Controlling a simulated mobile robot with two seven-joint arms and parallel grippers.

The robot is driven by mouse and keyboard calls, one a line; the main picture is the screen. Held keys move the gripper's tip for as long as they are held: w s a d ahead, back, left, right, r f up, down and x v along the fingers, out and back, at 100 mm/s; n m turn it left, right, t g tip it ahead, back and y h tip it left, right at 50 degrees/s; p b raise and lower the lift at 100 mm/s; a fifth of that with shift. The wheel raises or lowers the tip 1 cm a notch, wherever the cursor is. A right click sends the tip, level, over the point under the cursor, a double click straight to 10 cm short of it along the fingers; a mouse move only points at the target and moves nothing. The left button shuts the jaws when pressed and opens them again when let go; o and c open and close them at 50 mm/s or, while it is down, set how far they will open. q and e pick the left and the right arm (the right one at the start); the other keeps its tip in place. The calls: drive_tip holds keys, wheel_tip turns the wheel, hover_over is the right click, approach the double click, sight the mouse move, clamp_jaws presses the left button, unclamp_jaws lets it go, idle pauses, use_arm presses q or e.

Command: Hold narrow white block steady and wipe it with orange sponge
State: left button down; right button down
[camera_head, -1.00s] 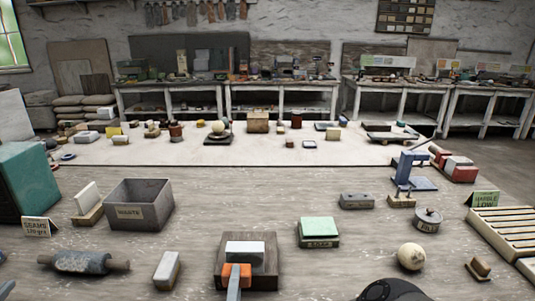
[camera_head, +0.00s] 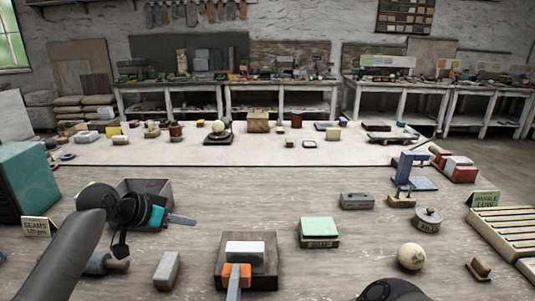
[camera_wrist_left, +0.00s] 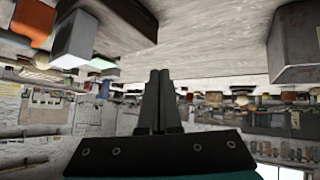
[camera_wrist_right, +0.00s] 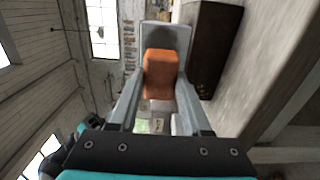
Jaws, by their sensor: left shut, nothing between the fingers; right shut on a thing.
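The white block (camera_head: 245,248) lies on a dark wooden board (camera_head: 264,283) at the front centre. My left gripper (camera_head: 192,221) is shut and empty, in front of the grey bin and left of the board, apart from the block. Its closed fingers show in its wrist view (camera_wrist_left: 159,78).
A grey bin (camera_head: 166,187) stands behind my left gripper. A small pale block (camera_head: 167,269) stands left of the board. A green-topped soap block (camera_head: 319,229) and a pale ball (camera_head: 411,256) lie to the right.

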sight(237, 246)
use_arm(q)
drive_tip(key=s+d+r+m+g, duration=0.1)
drive_tip(key=d+r+m, duration=0.1)
drive_tip(key=d, duration=0.1)
drive_tip(key=s+d+r+m+g, duration=0.1)
drive_tip(key=d+r+m, duration=0.1)
drive_tip(key=d, duration=0.2)
drive_tip(key=s+d+r+m+g, duration=0.2)
drive_tip(key=d, duration=0.2)
drive_tip(key=shift+s+r, duration=0.1)
drive_tip(key=shift+r, duration=0.1)
drive_tip(key=shift+s+d+r+m+g, duration=0.15)
drive_tip(key=shift+s+r+m+g, duration=0.05)
drive_tip(key=shift+s+m+g, duration=0.1)
drive_tip(key=shift+d, duration=0.1)
drive_tip(key=shift+s+f, duration=0.1)
drive_tip(key=shift+f, duration=2.6)
drive_tip(key=shift+f, duration=0.8)
drive_tip(key=shift+s+f, duration=0.15)
drive_tip(key=shift+f, duration=0.15)
idle(1.8)
idle(0.4)
